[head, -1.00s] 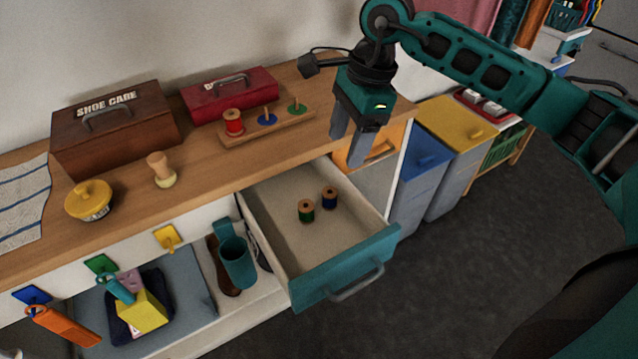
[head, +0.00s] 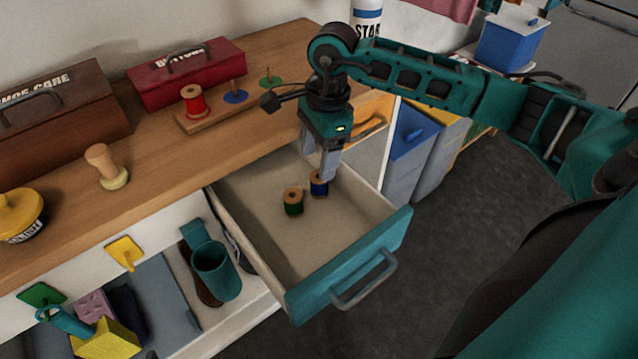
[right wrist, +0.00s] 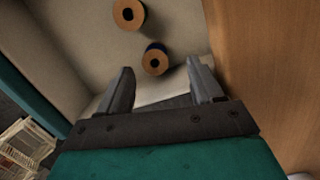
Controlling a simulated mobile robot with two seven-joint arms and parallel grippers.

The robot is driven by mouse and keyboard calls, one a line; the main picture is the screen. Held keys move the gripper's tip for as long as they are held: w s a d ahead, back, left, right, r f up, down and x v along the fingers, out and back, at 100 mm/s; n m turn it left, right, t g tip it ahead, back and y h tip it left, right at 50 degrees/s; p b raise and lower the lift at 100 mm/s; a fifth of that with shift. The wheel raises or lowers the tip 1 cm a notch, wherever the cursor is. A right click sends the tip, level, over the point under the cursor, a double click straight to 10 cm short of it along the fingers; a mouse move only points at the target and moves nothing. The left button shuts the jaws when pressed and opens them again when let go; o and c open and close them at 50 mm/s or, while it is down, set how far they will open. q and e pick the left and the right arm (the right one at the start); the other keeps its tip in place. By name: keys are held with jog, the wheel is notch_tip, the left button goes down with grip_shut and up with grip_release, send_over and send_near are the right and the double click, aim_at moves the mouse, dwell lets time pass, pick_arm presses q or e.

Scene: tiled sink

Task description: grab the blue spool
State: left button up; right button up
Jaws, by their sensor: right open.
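The blue spool (head: 319,184) stands in the open drawer (head: 270,252), next to a green spool (head: 293,201). My right gripper (head: 322,178) is open and empty, right above the blue spool, and its fingers cover part of it. In the right wrist view the blue spool (right wrist: 156,59) lies ahead of the gap between the two open fingertips (right wrist: 160,76), apart from both. The green spool (right wrist: 129,14) is farther out, at the top of that view. My left gripper does not show.
The teal drawer front (head: 350,265) has a grey handle. On the wooden counter (head: 150,165) a peg rack (head: 208,119) holds a red spool (head: 193,101); a red box (head: 186,74) stands behind it. Blue and yellow-lidded bins stand right of the drawer.

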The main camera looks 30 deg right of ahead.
aim_at(319, 184)
jog(key=f, duration=0.4)
jog(key=shift+s+a+f, duration=0.15)
jog(key=shift+s+f, duration=0.15)
jog(key=shift+s, duration=0.05)
jog(key=shift+f, duration=0.4)
jog(key=c, duration=1.1)
jog(key=shift+r, duration=0.15)
